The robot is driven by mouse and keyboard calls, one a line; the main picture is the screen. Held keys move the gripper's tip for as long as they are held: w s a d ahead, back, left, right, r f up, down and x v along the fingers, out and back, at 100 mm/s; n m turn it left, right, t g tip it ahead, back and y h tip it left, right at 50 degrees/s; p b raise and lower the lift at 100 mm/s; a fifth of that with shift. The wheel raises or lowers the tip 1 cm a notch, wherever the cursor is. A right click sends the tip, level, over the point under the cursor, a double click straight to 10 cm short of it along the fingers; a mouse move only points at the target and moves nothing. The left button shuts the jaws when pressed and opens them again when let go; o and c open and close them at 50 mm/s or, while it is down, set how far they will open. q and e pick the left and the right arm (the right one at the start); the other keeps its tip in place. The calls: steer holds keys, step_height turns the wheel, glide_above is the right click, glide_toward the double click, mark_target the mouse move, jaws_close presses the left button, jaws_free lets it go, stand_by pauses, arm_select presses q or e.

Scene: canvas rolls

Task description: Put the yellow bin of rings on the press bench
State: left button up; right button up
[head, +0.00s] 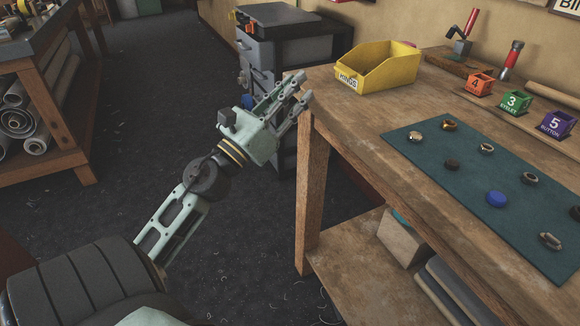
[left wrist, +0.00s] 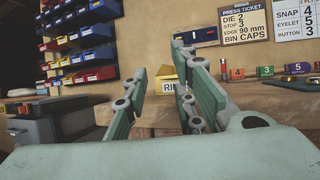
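The yellow bin (head: 378,68), with a white RINGS label on its near-left end, stands upright on the wooden bench (head: 375,125) near its far-left corner. No rings can be made out inside it. My left gripper (head: 302,87) is open and empty at the bench's left edge, short of the bin and not touching it. In the left wrist view the bin (left wrist: 167,79) shows beyond and between the two spread fingers (left wrist: 168,72), its label partly covered. My right gripper is not in view.
A green mat (head: 430,165) with several small metal parts and a blue disc covers the bench's right side. Numbered small bins (head: 516,101) and a red-handled tool (head: 462,45) stand behind. A grey cabinet (head: 290,50) stands left of the bench. Another wooden bench (head: 50,120) is far left.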

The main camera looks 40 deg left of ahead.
arm_select(q)
steer(key=s+f+n+g+y, duration=0.2)
steer(key=f+n+g+y, duration=0.15)
steer(key=f+n, duration=0.55)
steer(key=s+d+f+n+g+y, duration=0.15)
steer(key=f+n+g, duration=0.25)
steer(key=f+n, duration=0.5)
steer(key=s+f+n+g+y, duration=0.2)
steer(key=f+n+g+y, duration=0.1)
steer(key=f+n, duration=0.6)
steer(key=s+d+f+n+g+h, duration=0.6)
steer(key=s+d+f+g, duration=0.3)
steer(key=s+d+f, duration=0.6)
steer(key=s+d+n, duration=0.1)
steer(key=s+d, duration=0.1)
steer(key=d, duration=0.1)
steer(key=shift+d+n, duration=0.15)
steer(key=shift+n, duration=0.25)
